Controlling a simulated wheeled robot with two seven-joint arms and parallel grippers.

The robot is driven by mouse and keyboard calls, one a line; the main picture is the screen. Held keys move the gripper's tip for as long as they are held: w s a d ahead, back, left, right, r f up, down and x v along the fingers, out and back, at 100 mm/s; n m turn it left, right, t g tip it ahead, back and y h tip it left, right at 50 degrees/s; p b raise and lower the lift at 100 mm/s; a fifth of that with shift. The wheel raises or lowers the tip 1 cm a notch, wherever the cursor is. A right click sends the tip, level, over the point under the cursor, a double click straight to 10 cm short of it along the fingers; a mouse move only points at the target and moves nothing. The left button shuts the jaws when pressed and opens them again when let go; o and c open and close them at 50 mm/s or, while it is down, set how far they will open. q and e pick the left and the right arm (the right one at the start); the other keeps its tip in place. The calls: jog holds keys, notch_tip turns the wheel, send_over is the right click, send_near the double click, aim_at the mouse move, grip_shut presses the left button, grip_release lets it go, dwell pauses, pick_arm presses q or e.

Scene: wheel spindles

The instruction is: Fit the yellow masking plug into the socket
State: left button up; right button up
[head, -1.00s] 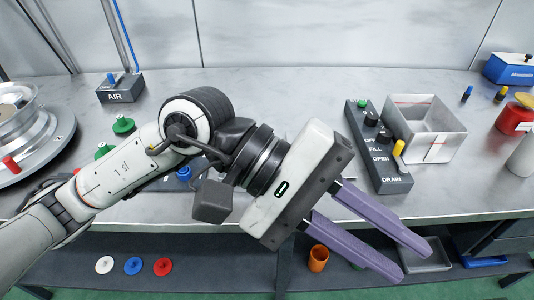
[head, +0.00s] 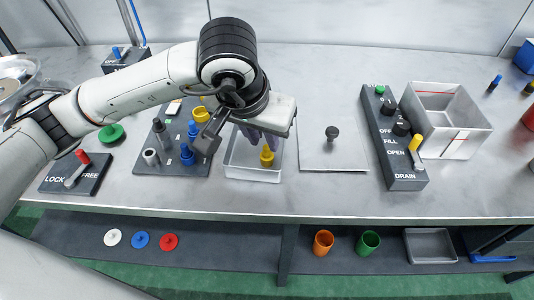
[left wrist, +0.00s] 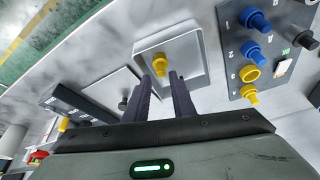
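A yellow masking plug (head: 267,157) stands in a shallow white tray (head: 253,174) at the table's front middle. It also shows in the left wrist view (left wrist: 160,65), beyond my fingertips. My left gripper (head: 262,138) is above the tray with its purple fingers pointing down. A dark board (head: 170,145) left of the tray carries blue, yellow, grey and black pegs or fittings. Which one is the socket, I cannot tell. My right gripper is not in view.
A white plate with a black knob (head: 332,134) lies right of the tray. Beyond it are a dark valve panel (head: 391,145) and an open metal box (head: 452,110). A LOCK/FREE lever block (head: 77,174) stands at the left. Bare table lies along the front edge.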

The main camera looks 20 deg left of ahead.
aim_at(267, 147)
pick_arm(q)
jog(key=x, duration=0.4)
jog(key=shift+a+f+p, duration=0.1)
jog(key=shift+f+p, duration=0.05)
jog(key=shift+p, duration=0.15)
grip_shut()
